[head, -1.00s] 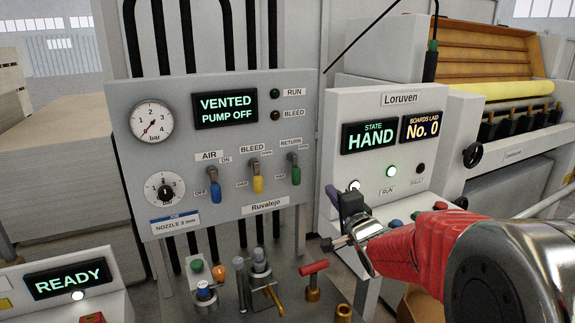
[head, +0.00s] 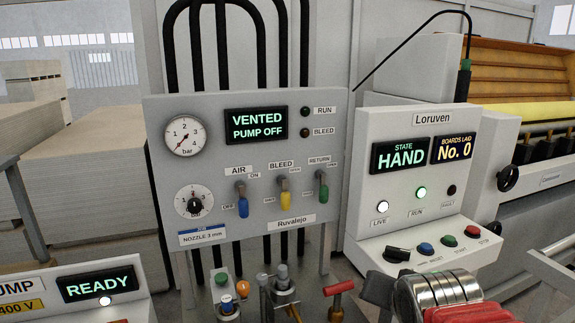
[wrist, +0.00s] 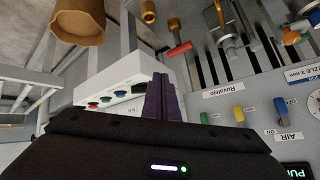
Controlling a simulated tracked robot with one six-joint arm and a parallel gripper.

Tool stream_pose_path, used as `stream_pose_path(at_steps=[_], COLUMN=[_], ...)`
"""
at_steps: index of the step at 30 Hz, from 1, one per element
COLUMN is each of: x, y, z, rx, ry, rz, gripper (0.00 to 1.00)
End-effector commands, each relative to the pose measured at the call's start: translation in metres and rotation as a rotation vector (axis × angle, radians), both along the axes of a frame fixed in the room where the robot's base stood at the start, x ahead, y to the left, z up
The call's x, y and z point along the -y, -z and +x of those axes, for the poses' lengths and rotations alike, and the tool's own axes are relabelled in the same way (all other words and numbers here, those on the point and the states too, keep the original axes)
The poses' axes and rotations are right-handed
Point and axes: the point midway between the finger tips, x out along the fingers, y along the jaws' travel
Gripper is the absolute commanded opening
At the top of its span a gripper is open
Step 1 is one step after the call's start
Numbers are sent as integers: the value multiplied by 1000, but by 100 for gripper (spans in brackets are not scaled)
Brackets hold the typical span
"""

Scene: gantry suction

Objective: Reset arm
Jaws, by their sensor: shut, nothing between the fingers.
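My gripper (wrist: 163,100) shows in the wrist view with its dark fingers together, nothing between them. In the head view only a dark part of it (head: 378,288) and the metal wrist joint (head: 432,290) show at the lower right, in front of the Loruven console (head: 428,160); the fingertips cannot be made out there. My gripper appears free of any control. The Ruvalejo panel (head: 245,155) reads VENTED, PUMP OFF. Its blue air lever (head: 243,206), yellow bleed lever (head: 286,200) and green return lever (head: 323,192) have their coloured handles hanging down. The Loruven console reads HAND and No. 0.
A READY box (head: 97,285) stands at the lower left. Valves with a red T-handle (head: 338,288) stand low before the panel. Board stacks (head: 90,170) are at the left, a machine with a handwheel (head: 508,178) at the right. A brown container (wrist: 78,20) shows in the wrist view.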

Motion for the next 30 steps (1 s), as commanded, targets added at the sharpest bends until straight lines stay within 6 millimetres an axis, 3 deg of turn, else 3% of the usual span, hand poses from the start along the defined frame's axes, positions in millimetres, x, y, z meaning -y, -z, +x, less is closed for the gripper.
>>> stream_pose_path(at_steps=[6,12,16,30], x=[-17,-30,-33,-33], y=[19,33,36,36], z=[-76,-128,-138,-138], rx=[-185,-302,-328,-328], ry=[-190,-346,-382,-382], rz=[-114,-170,-181,-181], gripper=[0,0,0,0])
